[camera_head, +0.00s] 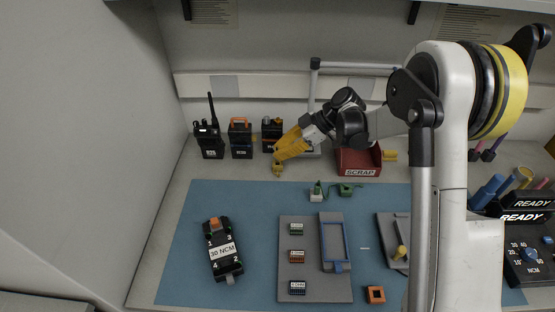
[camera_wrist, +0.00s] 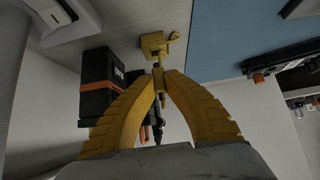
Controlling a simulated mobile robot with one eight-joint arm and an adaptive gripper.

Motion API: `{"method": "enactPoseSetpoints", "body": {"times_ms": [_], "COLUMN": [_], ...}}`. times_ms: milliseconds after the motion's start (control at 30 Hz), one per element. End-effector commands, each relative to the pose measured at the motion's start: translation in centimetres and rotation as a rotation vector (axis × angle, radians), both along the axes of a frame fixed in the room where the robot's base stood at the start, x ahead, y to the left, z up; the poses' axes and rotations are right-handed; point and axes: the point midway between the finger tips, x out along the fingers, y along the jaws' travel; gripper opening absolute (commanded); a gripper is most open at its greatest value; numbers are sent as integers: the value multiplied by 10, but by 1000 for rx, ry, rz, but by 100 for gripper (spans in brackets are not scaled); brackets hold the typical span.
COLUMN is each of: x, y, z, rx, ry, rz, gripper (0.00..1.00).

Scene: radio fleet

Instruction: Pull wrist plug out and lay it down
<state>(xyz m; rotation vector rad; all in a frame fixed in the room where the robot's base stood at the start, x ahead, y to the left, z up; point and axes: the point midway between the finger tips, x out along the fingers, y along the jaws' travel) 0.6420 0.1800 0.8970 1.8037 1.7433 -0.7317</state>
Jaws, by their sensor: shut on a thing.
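My gripper (camera_head: 280,163) has yellow fingers and hangs over the back of the bench, left of the red scrap bin. In the wrist view its fingertips (camera_wrist: 159,72) meet on a small yellow plug-like piece (camera_wrist: 154,44) with a thin hooked tab at its side. The same piece (camera_head: 277,172) shows just below the fingertips in the head view, over the pale bench strip behind the blue mat. No socket is seen around it. Whether it touches the bench cannot be told.
Radios stand at the back left: one with an antenna (camera_head: 209,139), one with an orange top (camera_head: 240,140), another (camera_head: 270,134) behind my gripper. The scrap bin (camera_head: 360,172) is to the right.

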Motion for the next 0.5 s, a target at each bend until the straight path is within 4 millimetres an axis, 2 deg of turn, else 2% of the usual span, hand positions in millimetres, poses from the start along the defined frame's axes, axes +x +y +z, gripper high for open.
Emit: {"method": "enactPoseSetpoints", "body": {"times_ms": [233, 500], "x": [0, 0], "y": [0, 0], "z": [4, 19], "rx": [0, 0], "ry": [0, 0], "rz": [0, 0], "gripper": [0, 0]}}
